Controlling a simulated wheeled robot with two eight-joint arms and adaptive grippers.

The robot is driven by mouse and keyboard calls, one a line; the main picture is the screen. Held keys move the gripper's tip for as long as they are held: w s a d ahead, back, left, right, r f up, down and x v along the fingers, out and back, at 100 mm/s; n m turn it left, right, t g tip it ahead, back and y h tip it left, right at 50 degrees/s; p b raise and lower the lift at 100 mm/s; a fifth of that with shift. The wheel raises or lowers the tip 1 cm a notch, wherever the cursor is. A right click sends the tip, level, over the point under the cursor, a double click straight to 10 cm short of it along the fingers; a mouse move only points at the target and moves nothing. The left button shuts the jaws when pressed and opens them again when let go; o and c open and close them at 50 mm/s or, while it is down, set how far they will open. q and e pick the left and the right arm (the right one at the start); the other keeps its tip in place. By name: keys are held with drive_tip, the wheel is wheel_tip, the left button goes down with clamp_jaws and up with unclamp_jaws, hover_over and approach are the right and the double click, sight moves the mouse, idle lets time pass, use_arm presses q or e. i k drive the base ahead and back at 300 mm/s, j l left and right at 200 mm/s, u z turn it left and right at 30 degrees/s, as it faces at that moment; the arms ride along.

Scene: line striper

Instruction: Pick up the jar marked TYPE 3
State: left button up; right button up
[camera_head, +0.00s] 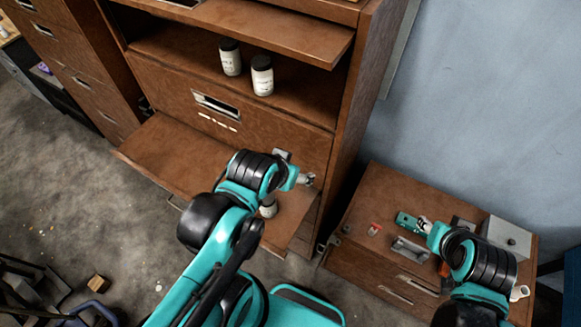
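Two white jars with black lids, a left one (230,58) and a right one (262,77), stand upright side by side on the open cabinet shelf. Their labels are too small to read. A third pale jar-like object (268,208) shows on the lower folded-out panel, partly hidden by my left arm. My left gripper (306,179) is over that panel, below and apart from the two shelf jars; its fingers are too small to tell open or shut. My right gripper (410,222) is over the low cabinet at the right, far from the jars; its fingers are unclear.
The brown cabinet's lower panel (170,150) folds out in front, and an upper panel (270,28) overhangs the shelf. The low cabinet (385,190) carries a small red-and-white item (374,230) and a grey box (508,236). Bare floor (90,190) lies at the left.

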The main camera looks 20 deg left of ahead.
sight(269, 209)
drive_tip(key=k, duration=1)
